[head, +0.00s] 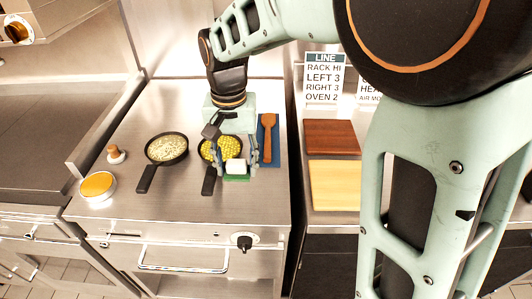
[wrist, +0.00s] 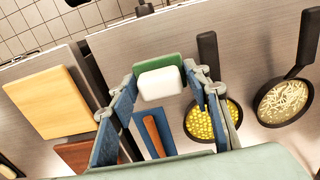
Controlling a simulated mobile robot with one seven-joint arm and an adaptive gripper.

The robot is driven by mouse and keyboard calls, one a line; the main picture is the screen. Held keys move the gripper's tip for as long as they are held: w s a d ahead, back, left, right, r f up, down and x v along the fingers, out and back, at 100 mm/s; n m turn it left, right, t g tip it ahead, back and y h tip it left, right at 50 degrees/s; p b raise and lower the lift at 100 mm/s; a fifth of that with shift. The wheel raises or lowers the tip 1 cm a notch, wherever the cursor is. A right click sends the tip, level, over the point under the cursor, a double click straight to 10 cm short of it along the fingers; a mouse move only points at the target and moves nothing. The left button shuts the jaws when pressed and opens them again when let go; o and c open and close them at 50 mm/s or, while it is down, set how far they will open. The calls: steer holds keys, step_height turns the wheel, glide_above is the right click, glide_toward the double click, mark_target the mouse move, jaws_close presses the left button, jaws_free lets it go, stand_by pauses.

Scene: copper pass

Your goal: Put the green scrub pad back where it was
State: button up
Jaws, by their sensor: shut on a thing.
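The green scrub pad (wrist: 172,59) is a flat green slab with a white block (wrist: 161,83) against it, in the wrist view. It sits between the fingertips of my gripper (wrist: 160,77), which is shut on it. In the head view my gripper (head: 236,168) points down over the front part of the steel counter. There the green pad (head: 236,178) shows as a thin strip under the white block, in front of the pan of yellow food. I cannot tell whether the pad touches the counter.
A pan of yellow food (head: 229,148) stands behind my gripper, another pan (head: 167,148) to its left. A wooden spatula (head: 268,137) lies on a blue mat (head: 275,158) to the right. An orange-filled bowl (head: 98,186) stands front left. Cutting boards (head: 335,185) lie right.

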glide_above(266, 191)
steer(key=f, duration=0.6)
steer(key=shift+s+a+f, duration=0.15)
steer(key=shift+a+f, duration=0.05)
steer(key=shift+a, duration=0.05)
steer(key=f, duration=0.3)
steer(key=shift+d+f, duration=0.15)
steer(key=shift+d, duration=0.2)
steer(key=shift+f, duration=0.3)
steer(key=shift+f, duration=0.1)
steer(key=o, duration=1.1)
step_height(266, 191, up, 12)
steer(key=shift+r, duration=0.15)
